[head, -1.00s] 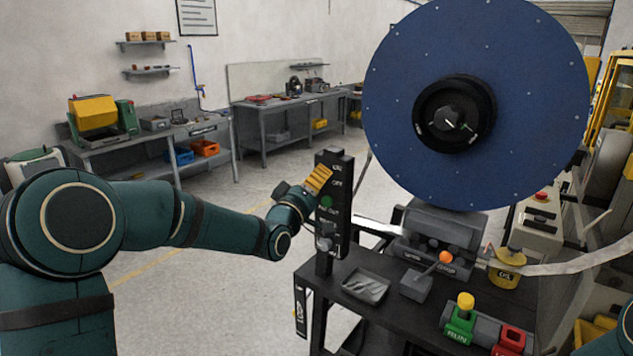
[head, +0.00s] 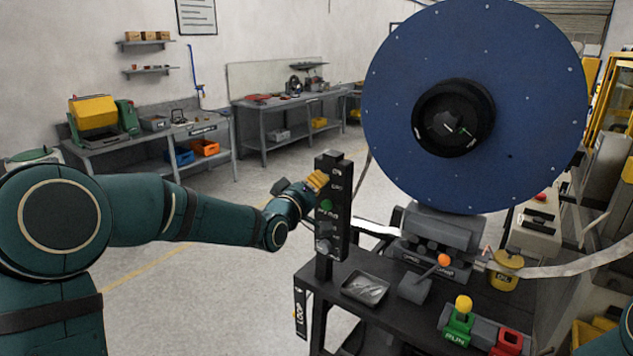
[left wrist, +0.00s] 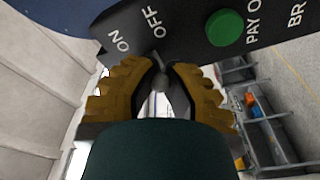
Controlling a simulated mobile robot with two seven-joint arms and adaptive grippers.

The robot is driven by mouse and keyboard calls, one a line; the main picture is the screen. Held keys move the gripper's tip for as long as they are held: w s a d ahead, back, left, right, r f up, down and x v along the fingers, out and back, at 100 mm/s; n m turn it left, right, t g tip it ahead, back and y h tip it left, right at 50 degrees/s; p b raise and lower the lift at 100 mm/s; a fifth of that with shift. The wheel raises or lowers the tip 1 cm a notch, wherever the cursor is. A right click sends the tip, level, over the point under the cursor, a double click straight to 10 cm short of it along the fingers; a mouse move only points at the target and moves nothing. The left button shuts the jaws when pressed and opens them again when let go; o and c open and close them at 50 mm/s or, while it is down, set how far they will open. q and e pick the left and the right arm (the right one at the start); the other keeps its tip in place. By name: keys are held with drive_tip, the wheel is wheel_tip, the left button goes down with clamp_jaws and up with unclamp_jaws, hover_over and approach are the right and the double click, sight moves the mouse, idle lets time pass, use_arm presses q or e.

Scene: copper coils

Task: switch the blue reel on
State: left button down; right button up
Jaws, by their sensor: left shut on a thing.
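The big blue reel (head: 400,110) stands upright with a black hub at its middle. A black control post (head: 332,205) to its left carries ON and OFF marks at the top and a green button (head: 327,206) below them. My left gripper (head: 319,181) is at the top of the post, beside those marks. In the left wrist view its yellow-brown fingers (left wrist: 162,82) are shut on a small grey switch lever (left wrist: 160,76) with a rounded tip. The lever comes from the panel near the ON and OFF marks; which way it is set I cannot tell. My right gripper is not in view.
A dark table holds a grey tray (head: 365,288), a small box with an orange-knobbed lever (head: 444,260), a yellow oil can (head: 505,270) and green and red buttons. Metal strip runs under the reel. Workbenches (head: 205,133) stand behind; floor left of the post is clear.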

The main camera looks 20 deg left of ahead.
use_arm(q)
wheel_tip(320, 180, up, 2)
drive_tip(key=g+y+p, duration=0.1)
drive_tip(key=g+p, duration=0.3)
drive_tip(key=shift+p, duration=0.35)
drive_tip(key=shift+w+r+m+g+y+p, duration=0.15)
drive_tip(key=shift+m+g+y+p, duration=0.15)
drive_tip(key=shift+g+p, duration=0.7)
drive_tip(key=c, duration=0.9)
unclamp_jaws()
